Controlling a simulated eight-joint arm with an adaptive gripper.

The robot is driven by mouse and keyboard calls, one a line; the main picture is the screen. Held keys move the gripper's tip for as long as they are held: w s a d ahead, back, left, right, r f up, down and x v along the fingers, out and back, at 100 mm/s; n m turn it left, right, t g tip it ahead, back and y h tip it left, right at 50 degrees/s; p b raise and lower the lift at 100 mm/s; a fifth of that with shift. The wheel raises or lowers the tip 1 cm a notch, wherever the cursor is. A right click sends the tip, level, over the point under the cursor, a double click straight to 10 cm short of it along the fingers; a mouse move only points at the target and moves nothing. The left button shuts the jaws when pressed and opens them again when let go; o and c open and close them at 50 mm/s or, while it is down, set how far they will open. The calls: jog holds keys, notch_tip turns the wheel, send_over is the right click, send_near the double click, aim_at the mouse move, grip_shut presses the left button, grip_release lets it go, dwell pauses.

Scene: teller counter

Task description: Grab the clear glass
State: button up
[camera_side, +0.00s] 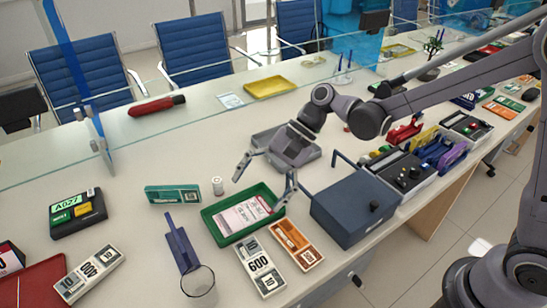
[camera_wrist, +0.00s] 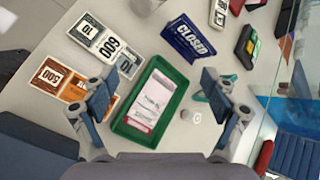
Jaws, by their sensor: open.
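The clear glass (camera_side: 198,283) stands at the front edge of the picture in the side view, beside the dark blue sign (camera_side: 182,248). Its round rim shows and its lower part is cut off by the frame. In the wrist view, what looks like the glass (camera_wrist: 146,6) is at the top edge, mostly cut off, beyond the sign reading CLOSED (camera_wrist: 188,40). My gripper (camera_side: 265,180) is open and empty above the green tray, well apart from the glass. In the wrist view its two fingers (camera_wrist: 160,90) stand wide on either side of the tray.
The green tray (camera_side: 211,229) holds a slip. Banknote bundles (camera_side: 261,267) and an orange bundle (camera_side: 297,244) lie beside it. A small white cylinder (camera_side: 217,186) and a teal bundle (camera_side: 172,195) are behind. A dark blue box (camera_side: 350,210) stands to the right.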

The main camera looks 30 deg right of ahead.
jog(key=a+f+m+g+y, duration=0.2)
jog(key=a+f, duration=0.2)
jog(key=a, duration=0.2)
jog(key=m+g+y, duration=0.1)
jog(key=g, duration=0.2)
send_near(193, 301)
jog(key=shift+w+a+f, duration=0.25)
jog(key=shift+a+f, duration=0.65)
jog(key=shift+f, duration=0.25)
jog(key=shift+s+x, duration=0.1)
jog(key=shift+x, duration=1.2)
jog(key=shift+s+x, duration=0.15)
jog(key=shift+x, duration=1.15)
jog(key=shift+d, duration=0.15)
jog(key=c, duration=1.4)
